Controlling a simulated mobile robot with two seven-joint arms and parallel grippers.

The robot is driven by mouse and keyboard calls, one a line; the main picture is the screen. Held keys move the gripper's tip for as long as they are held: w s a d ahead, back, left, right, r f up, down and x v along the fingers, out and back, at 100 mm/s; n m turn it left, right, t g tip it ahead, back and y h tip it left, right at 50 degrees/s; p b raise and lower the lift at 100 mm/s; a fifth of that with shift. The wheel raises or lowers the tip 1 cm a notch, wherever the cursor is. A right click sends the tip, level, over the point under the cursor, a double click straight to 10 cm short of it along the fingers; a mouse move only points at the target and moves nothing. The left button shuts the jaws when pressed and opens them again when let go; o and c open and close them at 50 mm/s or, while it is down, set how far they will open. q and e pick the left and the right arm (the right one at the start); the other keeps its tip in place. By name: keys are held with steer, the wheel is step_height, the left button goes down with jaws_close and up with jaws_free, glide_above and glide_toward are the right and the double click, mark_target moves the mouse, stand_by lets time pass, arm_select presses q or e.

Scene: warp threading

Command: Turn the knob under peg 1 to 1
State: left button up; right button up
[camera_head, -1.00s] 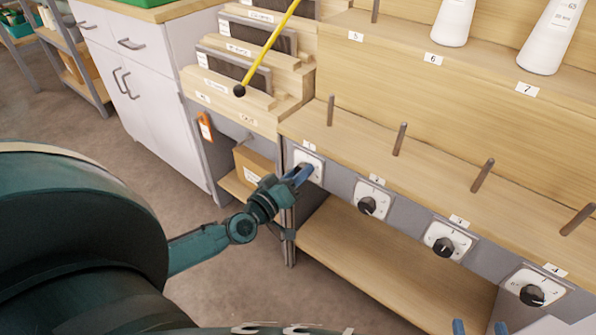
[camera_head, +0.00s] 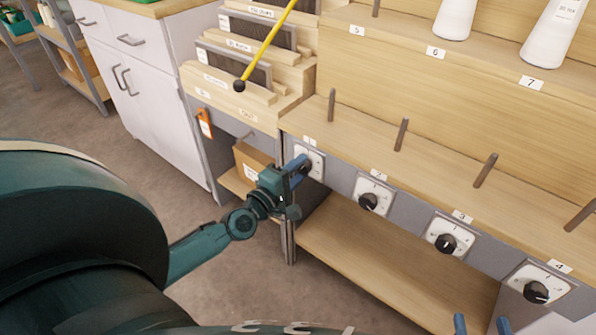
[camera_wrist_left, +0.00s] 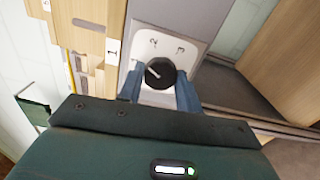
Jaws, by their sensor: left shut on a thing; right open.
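The knob under peg 1 is a round black dial (camera_wrist_left: 159,73) on a white plate (camera_wrist_left: 146,40) in the left wrist view. Its white pointer mark aims to the upper left there. The digits 2 and 3 show on the plate above it; other markings are hard to read. My left gripper (camera_head: 299,166) is at this knob, with its blue fingers on either side, shut on it. In the head view the fingers mostly hide the knob. Peg 1 (camera_head: 331,106) stands upright on the shelf above. My right gripper (camera_head: 481,325) shows only its two separated blue fingertips at the bottom edge, open.
Other black knobs sit under peg 2 (camera_head: 368,202), peg 3 (camera_head: 446,243) and peg 4 (camera_head: 536,292). White cones (camera_head: 455,18) stand on the upper shelf. A yellow rod (camera_head: 264,46) with a dark tip hangs at upper left. An orange tag (camera_head: 204,123) hangs left of the knob panel.

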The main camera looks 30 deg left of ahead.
arm_select(q)
steer(key=n+b, duration=0.1)
steer(key=n, duration=0.4)
steer(key=shift+f+n, duration=0.1)
steer(key=shift+n, duration=0.3)
arm_select(e)
steer(key=shift+w+a+r+n+t+y, duration=0.15)
steer(key=shift+a+n+t+y, duration=0.05)
steer(key=shift+n+t+y, duration=0.25)
arm_select(q)
steer(key=o, duration=1)
steer(key=shift+s+a+b, duration=0.15)
steer(key=shift+s+b, duration=0.25)
steer(key=shift+s, duration=1.8)
steer(key=shift+s+a+b, duration=0.2)
steer(key=shift+s+b, duration=0.25)
steer(key=shift+s, duration=1.75)
steer(key=shift+s+a+b, duration=0.15)
steer(key=shift+s+b, duration=0.25)
steer(key=shift+s, duration=1.8)
arm_select(e)
steer(key=shift+s+a+n+t+y, duration=0.3)
steer(key=shift+a+n+t+y, duration=0.2)
steer(key=shift+t+y, duration=0.2)
